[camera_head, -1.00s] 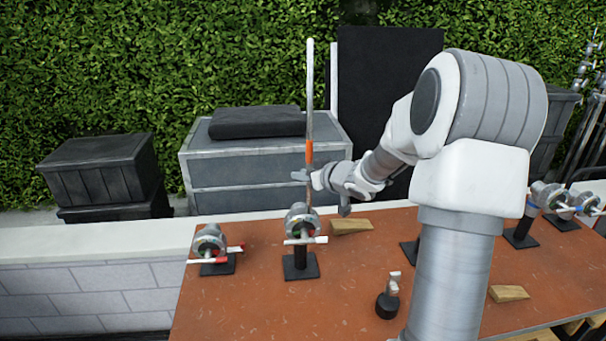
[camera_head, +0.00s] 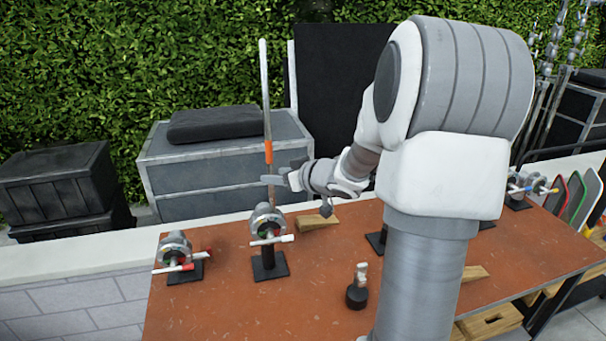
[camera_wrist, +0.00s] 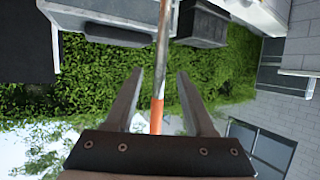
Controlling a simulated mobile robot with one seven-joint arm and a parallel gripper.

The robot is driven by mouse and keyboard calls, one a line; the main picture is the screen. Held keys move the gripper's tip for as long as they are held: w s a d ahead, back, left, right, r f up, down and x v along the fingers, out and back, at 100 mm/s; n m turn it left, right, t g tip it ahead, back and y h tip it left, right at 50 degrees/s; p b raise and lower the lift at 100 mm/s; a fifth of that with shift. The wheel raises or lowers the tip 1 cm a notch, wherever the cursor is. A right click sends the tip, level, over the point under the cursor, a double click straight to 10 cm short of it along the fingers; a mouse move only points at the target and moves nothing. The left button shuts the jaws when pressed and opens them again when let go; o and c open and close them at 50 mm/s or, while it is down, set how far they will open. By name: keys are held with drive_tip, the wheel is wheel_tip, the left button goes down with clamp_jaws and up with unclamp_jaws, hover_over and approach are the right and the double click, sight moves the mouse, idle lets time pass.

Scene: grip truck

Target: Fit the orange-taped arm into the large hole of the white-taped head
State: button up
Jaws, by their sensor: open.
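The orange-taped arm (camera_head: 265,100) is a thin metal rod standing almost upright, with an orange band low on it. Its lower end meets the top of the white-taped head (camera_head: 267,220), a round silver clamp with a white-tipped handle on a black stand. How deep the rod sits in the large hole is hidden. My gripper (camera_head: 272,180) is just below the orange band. In the wrist view, its two fingers (camera_wrist: 160,76) are spread with the rod between them, a gap on each side.
A red-taped head (camera_head: 175,250) stands to the left on the orange-brown table (camera_head: 215,305). Wooden wedges (camera_head: 318,222) and a small black-based fitting (camera_head: 357,290) lie nearby. Grey cases (camera_head: 225,165) stand behind. My arm covers part of the table's right half.

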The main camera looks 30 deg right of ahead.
drive_tip(key=p+v, duration=0.1)
drive_tip(key=v, duration=1)
